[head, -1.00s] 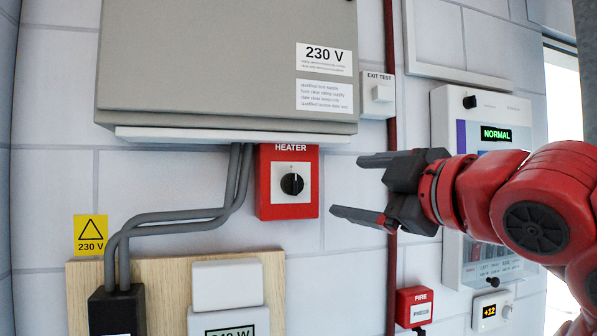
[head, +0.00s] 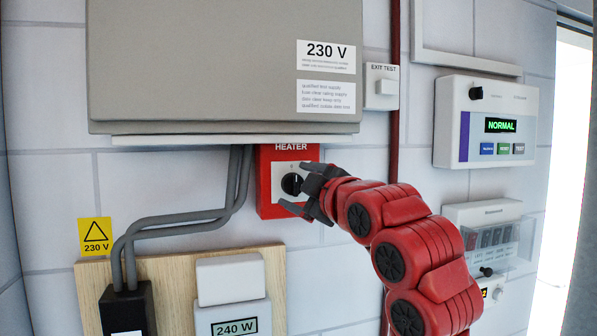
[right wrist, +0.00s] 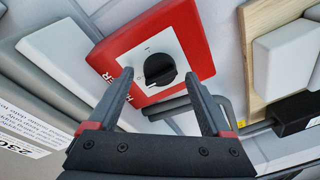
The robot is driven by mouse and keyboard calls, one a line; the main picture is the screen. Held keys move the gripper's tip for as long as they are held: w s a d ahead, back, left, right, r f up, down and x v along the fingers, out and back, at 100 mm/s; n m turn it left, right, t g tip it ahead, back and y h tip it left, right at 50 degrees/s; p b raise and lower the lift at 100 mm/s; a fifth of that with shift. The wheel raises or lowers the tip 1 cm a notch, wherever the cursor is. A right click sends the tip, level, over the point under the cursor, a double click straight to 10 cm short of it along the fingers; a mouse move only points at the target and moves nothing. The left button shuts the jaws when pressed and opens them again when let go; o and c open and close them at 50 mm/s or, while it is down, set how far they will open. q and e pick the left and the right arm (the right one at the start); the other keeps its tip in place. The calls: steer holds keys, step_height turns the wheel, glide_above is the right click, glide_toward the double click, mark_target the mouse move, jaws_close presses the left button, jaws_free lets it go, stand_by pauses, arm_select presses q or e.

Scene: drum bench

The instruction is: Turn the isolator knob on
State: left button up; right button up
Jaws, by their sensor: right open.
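The isolator knob (head: 292,184) is a round black rotary knob on a white plate in a red box labelled HEATER (head: 268,206), on the wall below the grey cabinet. In the right wrist view the knob (right wrist: 160,68) shows in full, beyond the fingertips. My right gripper (head: 291,187) is open in front of the knob. In the right wrist view its two fingers (right wrist: 157,86) point towards the knob with nothing between them. I cannot tell whether either finger touches it. My left gripper is not in view.
The grey 230 V cabinet (head: 220,60) overhangs just above the red box. Grey cables (head: 180,220) run down close to its left. A meter (head: 232,318) on a wooden board is below. The EXIT TEST switch (head: 383,87) and NORMAL panel (head: 470,140) are to the right.

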steer(key=shift+w, duration=0.15)
steer(key=shift+c, duration=0.3)
jaws_close()
steer(key=shift+f+b, duration=0.25)
steer(key=shift+b, duration=0.4)
steer(key=m+b, duration=0.3)
steer(key=b, duration=0.2)
steer(key=m+t+b, duration=0.1)
steer(key=m+b, duration=0.2)
steer(key=b, duration=0.2)
steer(key=shift+f+m, duration=0.2)
steer(key=shift+m, duration=0.2)
steer(key=shift+r+m+b, duration=0.1)
steer(key=shift+m+b, duration=0.55)
steer(key=shift+m, duration=0.25)
steer(key=m, duration=0.3)
steer(key=shift+r+t+h+b, duration=0.1)
steer(key=shift+t+h+b, duration=0.2)
steer(key=shift+t+b, duration=0.1)
steer(key=m, duration=0.4)
steer(key=shift+t+h, duration=0.3)
steer(key=shift+m+h+b, duration=0.3)
steer(key=shift+m+h, duration=0.1)
steer(key=shift+m, duration=1.9)
